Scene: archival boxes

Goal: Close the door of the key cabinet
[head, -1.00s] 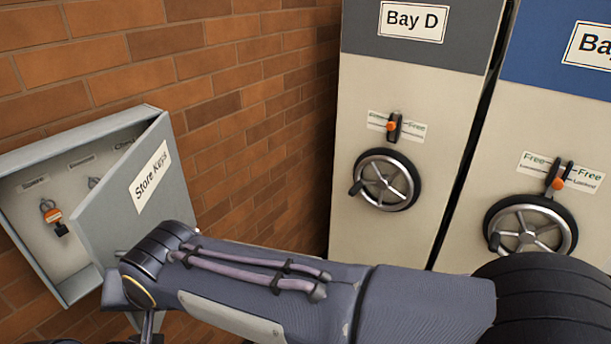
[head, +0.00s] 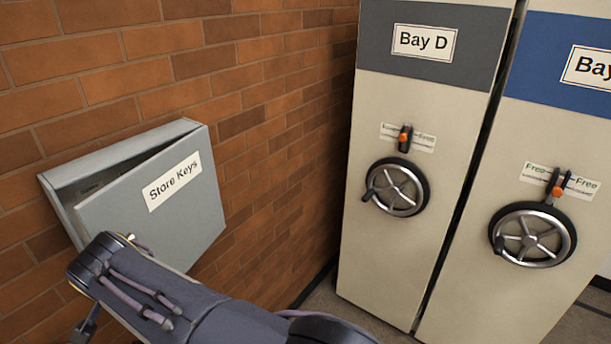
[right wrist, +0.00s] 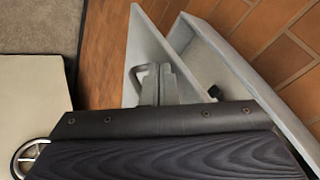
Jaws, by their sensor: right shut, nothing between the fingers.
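The key cabinet (head: 62,185) is a grey box on the brick wall at the left of the head view. Its door (head: 200,215), labelled Store Keys, stands ajar and covers most of the opening. A dark gap shows along the top, and the keys inside are hidden. In the right wrist view the door (right wrist: 143,40) stands at an angle to the cabinet body (right wrist: 235,65). My right gripper (right wrist: 156,82) is shut and empty, close by the door; contact is unclear. In the head view, my right forearm hides the door's lower left. My left gripper is out of view.
A cream Bay D cabinet (head: 385,265) with a handwheel (head: 397,187) stands to the right of the brick wall (head: 270,130). Another bay with a blue top (head: 545,65) stands beside it. Floor (head: 322,292) shows between wall and bays.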

